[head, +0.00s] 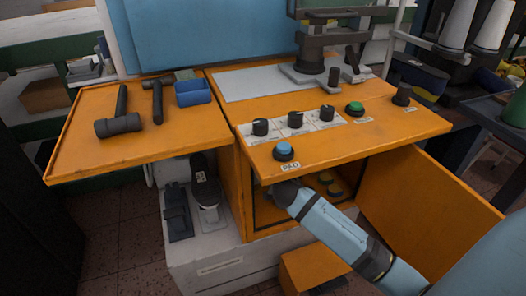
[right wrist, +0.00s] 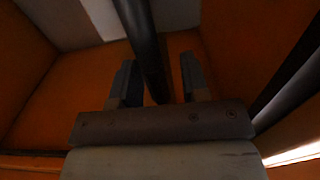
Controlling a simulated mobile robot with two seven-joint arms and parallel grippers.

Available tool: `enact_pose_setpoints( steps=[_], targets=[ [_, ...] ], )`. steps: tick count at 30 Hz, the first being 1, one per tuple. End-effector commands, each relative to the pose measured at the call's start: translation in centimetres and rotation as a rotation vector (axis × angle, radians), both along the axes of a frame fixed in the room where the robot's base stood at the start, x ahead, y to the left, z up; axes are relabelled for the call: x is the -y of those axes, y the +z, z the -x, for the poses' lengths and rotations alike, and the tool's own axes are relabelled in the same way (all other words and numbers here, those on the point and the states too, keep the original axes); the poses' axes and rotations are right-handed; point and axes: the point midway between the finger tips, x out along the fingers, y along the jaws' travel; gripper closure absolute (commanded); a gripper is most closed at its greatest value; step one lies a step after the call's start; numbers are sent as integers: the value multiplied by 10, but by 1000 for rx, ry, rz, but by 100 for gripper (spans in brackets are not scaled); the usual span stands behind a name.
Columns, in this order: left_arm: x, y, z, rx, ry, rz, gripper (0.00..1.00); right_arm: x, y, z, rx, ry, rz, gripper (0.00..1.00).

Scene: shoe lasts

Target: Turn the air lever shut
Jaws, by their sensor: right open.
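My right arm reaches into the open orange cabinet under the worktable, and my right gripper (head: 284,190) is at its opening in the head view. In the right wrist view my right gripper (right wrist: 158,84) is open, its two fingers apart. A dark round bar (right wrist: 146,50) comes down from the top and shows between the fingers; I cannot tell whether it touches them or whether it is the air lever. No air lever can be clearly made out in the head view. My left gripper is not in view.
The orange cabinet door (head: 425,215) stands open at the right. Orange walls (right wrist: 240,45) close in around the gripper. Above, the orange tabletop (head: 215,135) carries black knobs, a blue button (head: 283,149) and a green button (head: 355,107).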

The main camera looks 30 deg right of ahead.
Motion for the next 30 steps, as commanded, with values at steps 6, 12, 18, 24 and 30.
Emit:
enact_pose_setpoints(
  steps=[6, 12, 18, 24, 30],
  targets=[
    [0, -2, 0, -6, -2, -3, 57, 1, 0, -6, 0, 1, 0, 58],
    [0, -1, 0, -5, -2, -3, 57, 1, 0, -5, -1, 1, -1, 68],
    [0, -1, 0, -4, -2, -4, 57, 1, 0, -5, 0, 1, -1, 100],
    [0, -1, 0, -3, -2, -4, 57, 2, 0, -5, 0, 0, -6, 100],
    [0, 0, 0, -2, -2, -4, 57, 5, 0, -4, 13, -1, -57, 100]
  ],
)
